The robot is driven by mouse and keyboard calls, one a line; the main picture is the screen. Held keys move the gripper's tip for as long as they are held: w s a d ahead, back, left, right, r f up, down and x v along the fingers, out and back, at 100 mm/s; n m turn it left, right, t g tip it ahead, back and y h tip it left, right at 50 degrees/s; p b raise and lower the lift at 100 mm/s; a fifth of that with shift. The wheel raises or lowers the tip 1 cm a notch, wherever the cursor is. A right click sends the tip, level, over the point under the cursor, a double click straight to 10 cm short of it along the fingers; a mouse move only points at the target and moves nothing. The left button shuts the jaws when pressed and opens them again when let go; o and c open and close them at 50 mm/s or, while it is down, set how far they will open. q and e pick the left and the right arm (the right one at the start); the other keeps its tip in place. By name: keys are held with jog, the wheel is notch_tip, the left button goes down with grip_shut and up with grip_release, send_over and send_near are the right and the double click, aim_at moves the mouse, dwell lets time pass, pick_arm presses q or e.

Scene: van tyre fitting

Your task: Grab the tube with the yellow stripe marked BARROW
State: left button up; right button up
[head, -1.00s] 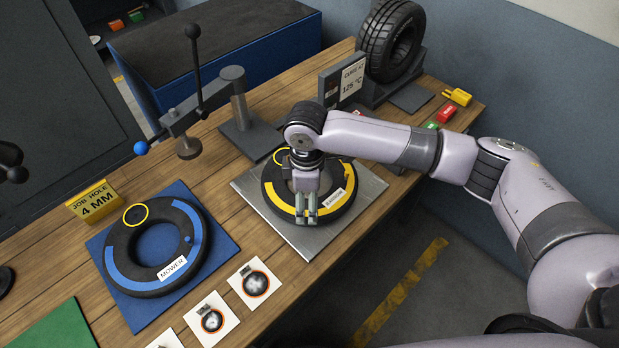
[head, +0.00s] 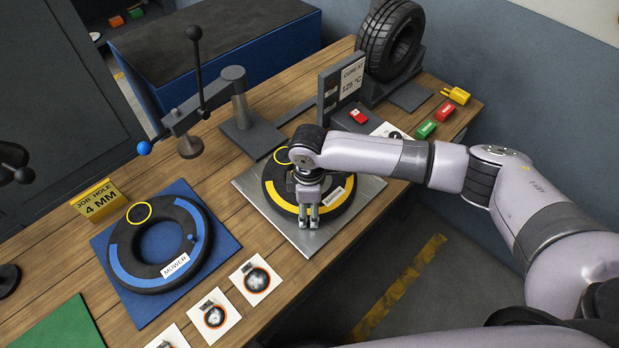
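The black tube with the yellow stripe (head: 272,194) lies flat on a steel plate (head: 248,182) on the bench. Its white label (head: 335,196) is too small to read surely. My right gripper (head: 308,222) points down over the tube's front part, its two fingers side by side at the near rim. The wrist and fingers hide part of the ring and its hole. Whether the fingers are closed on the rubber does not show. A second tube, with a blue stripe and marked MOWER (head: 190,213), lies on a blue mat (head: 227,242) to the left. My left gripper is out of view.
A clamp stand with a long lever (head: 196,70) stands behind the tubes. A sign reading 125 °C (head: 342,85) and an upright tyre (head: 390,40) are at the back. Picture cards (head: 255,279) lie along the front edge. A yellow JOB HOLE 4 MM sign (head: 99,200) stands left.

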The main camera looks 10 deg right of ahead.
jog(key=c, duration=0.9)
jog(key=shift+w+r, duration=0.1)
